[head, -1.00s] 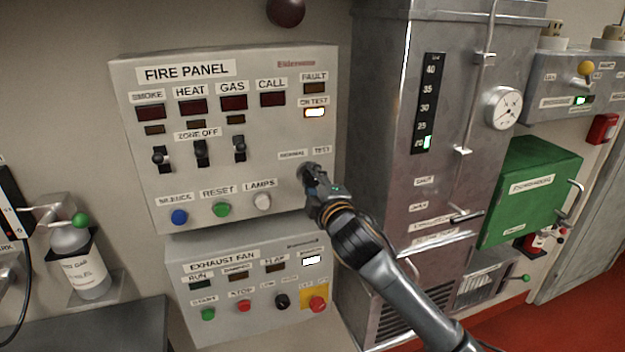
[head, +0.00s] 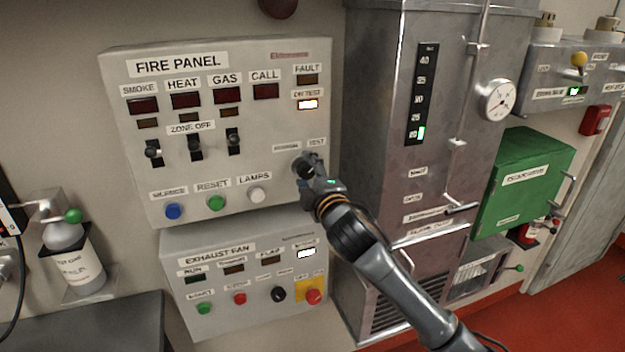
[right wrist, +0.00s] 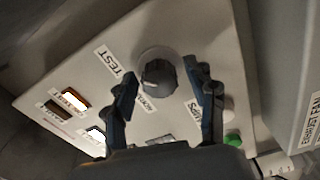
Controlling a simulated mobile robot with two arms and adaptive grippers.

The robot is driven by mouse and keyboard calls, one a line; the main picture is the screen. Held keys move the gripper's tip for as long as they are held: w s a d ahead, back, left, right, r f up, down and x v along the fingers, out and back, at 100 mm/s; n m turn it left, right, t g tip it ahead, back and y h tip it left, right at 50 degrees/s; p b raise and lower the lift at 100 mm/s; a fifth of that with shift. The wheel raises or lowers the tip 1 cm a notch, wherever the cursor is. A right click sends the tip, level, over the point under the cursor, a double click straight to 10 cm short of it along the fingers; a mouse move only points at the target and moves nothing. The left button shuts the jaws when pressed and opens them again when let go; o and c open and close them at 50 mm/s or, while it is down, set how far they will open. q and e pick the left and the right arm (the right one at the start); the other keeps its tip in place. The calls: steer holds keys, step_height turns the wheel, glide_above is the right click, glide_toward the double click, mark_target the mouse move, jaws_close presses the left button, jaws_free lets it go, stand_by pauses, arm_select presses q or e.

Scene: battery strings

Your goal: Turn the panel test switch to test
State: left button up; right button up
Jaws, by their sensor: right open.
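The fire panel (head: 235,180) hangs on the wall in the head view. Its test switch, a dark round knob (right wrist: 158,75) on a pale round base, shows in the right wrist view, beside the TEST label (right wrist: 109,60) and the NORMAL label (right wrist: 146,104). My right gripper (head: 307,166) is at this switch, covering most of it in the head view. In the right wrist view its open fingers (right wrist: 165,88) stand either side of the knob; contact cannot be told. The ON TEST lamp (head: 307,104) glows white. My left gripper is not in view.
Blue, green and white buttons (head: 257,195) sit left of my right gripper. The exhaust fan panel (head: 215,300) is just below. A grey metal cabinet (head: 375,120) stands close on the right, beside my right arm.

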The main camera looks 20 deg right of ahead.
steer(key=s, duration=1.1)
steer(key=shift+s+d, duration=0.25)
steer(key=shift+s, duration=0.15)
steer(key=shift+f, duration=0.1)
